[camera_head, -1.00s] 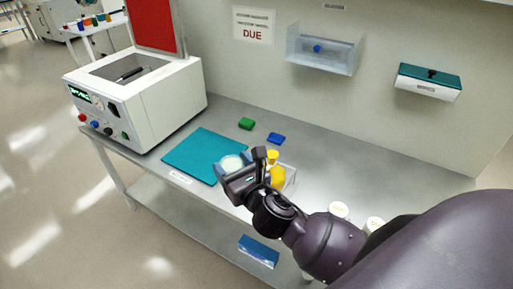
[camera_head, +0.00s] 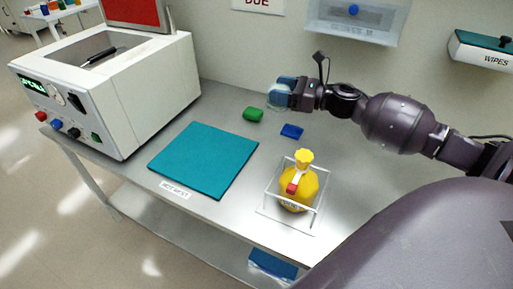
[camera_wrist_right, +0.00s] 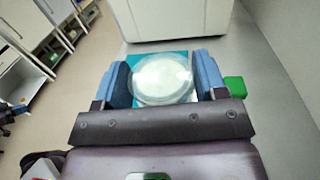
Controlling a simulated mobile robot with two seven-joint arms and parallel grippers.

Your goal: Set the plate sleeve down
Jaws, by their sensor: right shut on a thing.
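The plate sleeve (camera_wrist_right: 162,80), round and clear with pale contents, sits between the two blue fingers of my right gripper (camera_wrist_right: 166,84) in the right wrist view. In the head view, my right gripper (camera_head: 284,94) is at the back of the bench, near the wall, shut on the sleeve (camera_head: 276,98). Its fingers partly hide the sleeve. They are above and right of the green block in the picture, and the gap to the bench is hard to judge. My left gripper is not in view.
A teal mat (camera_head: 204,160) lies bare on the steel bench. A white machine (camera_head: 120,95) stands left of it. A yellow bottle (camera_head: 298,188) stands in a clear tray (camera_head: 312,222) at the front edge.

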